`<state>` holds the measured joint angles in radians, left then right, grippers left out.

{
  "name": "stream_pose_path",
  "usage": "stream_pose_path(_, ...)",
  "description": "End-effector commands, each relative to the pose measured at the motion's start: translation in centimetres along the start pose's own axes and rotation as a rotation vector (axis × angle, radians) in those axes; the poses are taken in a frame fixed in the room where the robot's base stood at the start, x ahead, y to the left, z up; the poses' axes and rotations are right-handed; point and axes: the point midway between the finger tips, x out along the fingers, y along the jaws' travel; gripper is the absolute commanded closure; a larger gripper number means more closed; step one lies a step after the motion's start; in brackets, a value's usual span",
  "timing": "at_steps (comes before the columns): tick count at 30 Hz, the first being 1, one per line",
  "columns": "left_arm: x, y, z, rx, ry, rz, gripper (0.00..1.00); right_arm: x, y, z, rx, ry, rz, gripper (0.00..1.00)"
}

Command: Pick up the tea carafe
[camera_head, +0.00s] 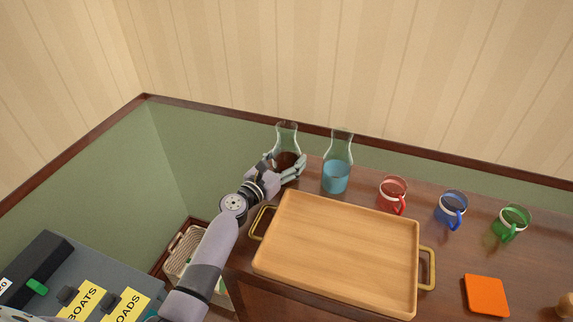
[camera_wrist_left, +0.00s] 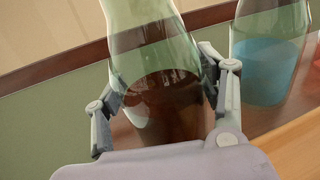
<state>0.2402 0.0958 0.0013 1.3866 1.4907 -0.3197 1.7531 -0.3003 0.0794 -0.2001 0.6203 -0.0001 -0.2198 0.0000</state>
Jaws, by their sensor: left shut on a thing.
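The tea carafe (camera_head: 287,135) is clear glass with dark brown liquid in it. It is at the back left of the wooden counter, upright in the head view. My left gripper (camera_head: 286,166) is shut on its lower body. In the left wrist view the carafe (camera_wrist_left: 160,85) sits between the two fingers of my left gripper (camera_wrist_left: 165,95), one on each side. I cannot tell whether its base touches the counter. My right gripper is not in view.
A second glass carafe (camera_head: 336,176) with blue liquid stands just right. A wooden tray (camera_head: 340,250) with brass handles lies in front. Red (camera_head: 393,193), blue (camera_head: 451,209) and green (camera_head: 512,222) mugs stand right. An orange square (camera_head: 486,296) lies near the front.

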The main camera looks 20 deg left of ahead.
Motion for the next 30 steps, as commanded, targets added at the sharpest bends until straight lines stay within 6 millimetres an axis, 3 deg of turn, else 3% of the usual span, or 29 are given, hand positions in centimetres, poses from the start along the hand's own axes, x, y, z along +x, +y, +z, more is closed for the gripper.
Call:
stream_pose_path(11,0.0,0.0,0.0,0.000,0.000,0.000,0.96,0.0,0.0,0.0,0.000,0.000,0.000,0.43)
stream_pose_path(23,0.1,0.1,1.2,0.001,-0.007,0.000,0.96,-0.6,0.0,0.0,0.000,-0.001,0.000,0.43)
stream_pose_path(30,0.1,0.0,4.5,0.003,-0.009,0.001,0.96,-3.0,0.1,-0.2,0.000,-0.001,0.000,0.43)
